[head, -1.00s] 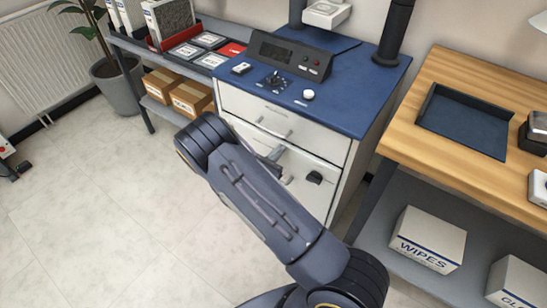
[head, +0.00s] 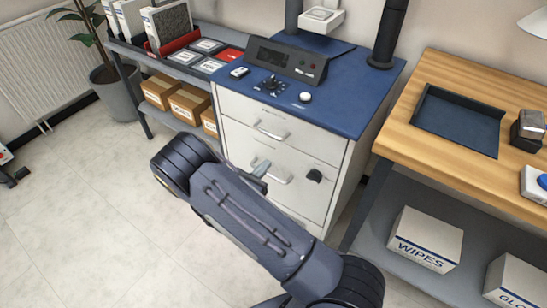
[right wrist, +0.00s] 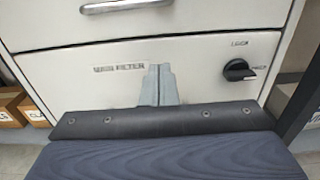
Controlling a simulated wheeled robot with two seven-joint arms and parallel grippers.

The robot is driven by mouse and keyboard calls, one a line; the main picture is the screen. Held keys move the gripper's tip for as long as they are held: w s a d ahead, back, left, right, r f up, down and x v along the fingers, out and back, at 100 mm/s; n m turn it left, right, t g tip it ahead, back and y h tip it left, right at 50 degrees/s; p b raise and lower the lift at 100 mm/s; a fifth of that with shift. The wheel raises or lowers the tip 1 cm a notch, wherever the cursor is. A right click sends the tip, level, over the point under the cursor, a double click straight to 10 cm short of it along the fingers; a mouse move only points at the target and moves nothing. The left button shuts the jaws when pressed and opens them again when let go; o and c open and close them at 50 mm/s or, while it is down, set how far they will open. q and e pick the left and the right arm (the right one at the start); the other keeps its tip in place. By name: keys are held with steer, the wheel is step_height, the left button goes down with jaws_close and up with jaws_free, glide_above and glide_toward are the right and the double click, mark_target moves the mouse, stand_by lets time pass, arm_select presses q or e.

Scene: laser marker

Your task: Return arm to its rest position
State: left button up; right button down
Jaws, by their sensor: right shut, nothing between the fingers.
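My right arm reaches in from the bottom of the head view, bent in front of the white cabinet. The lower handle does not show there. A black lock knob (right wrist: 237,70) is right of the fingers. My left gripper is not in view.
The cabinet's blue top (head: 345,103) carries a control box (head: 287,59). A wooden table (head: 450,75) with a dark tray (head: 458,120) is at right, above boxes on a shelf. A grey shelf with cartons (head: 190,103) is at left.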

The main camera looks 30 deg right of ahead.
steer(key=v, duration=0.6)
steer(key=s+d+r+m+g+y, duration=0.4)
steer(key=s+d+m+g, duration=0.1)
steer(key=s+m+g, duration=0.3)
steer(key=s+a+r+m+y, duration=0.4)
steer(key=s+r+m+y, duration=0.3)
steer(key=s+m+y, duration=0.4)
steer(key=s+a+r+m+t+y, duration=0.5)
steer(key=a+r+t, duration=0.1)
steer(key=r+t, duration=0.15)
step_height(320, 180, up, 17)
steer(key=p, duration=1.6)
steer(key=shift+w+g, duration=0.2)
steer(key=shift+g, duration=0.15)
steer(key=shift+a, duration=0.1)
